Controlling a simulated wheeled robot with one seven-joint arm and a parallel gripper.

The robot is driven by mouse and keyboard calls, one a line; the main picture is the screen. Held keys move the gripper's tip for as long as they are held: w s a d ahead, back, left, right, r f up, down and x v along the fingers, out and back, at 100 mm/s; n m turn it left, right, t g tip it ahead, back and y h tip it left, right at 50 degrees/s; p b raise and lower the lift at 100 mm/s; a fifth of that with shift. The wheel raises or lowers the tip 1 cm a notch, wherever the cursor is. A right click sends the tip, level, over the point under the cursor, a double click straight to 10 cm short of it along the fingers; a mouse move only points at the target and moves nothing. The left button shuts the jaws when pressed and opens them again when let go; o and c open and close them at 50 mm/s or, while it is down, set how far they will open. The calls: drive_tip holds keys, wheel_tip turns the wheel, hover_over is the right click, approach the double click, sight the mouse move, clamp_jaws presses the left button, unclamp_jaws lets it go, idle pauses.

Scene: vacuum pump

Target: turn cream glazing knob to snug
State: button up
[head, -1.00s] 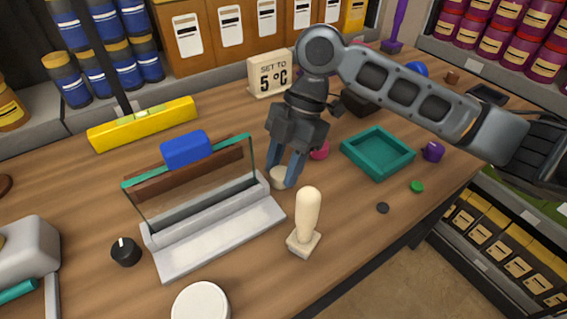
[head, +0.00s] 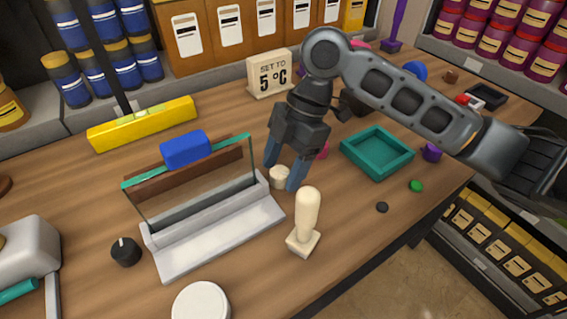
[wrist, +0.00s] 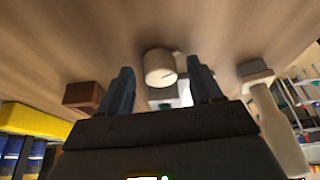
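The cream knob (head: 279,177) is a short round cylinder at the right end of the grey glazing frame (head: 215,232), which holds an upright clear pane. My gripper (head: 285,167) is open, with one blue-grey finger on either side of the knob. In the wrist view a gap shows on each side, so the fingers do not appear to touch it.
A cream-handled tool (head: 306,222) stands close in front of the knob. A teal tray (head: 378,152) is to the right.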

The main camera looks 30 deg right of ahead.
drive_tip(key=shift+r, duration=0.1)
drive_tip(key=v, duration=0.7)
drive_tip(key=shift+r, duration=0.3)
drive_tip(key=shift+d, duration=0.15)
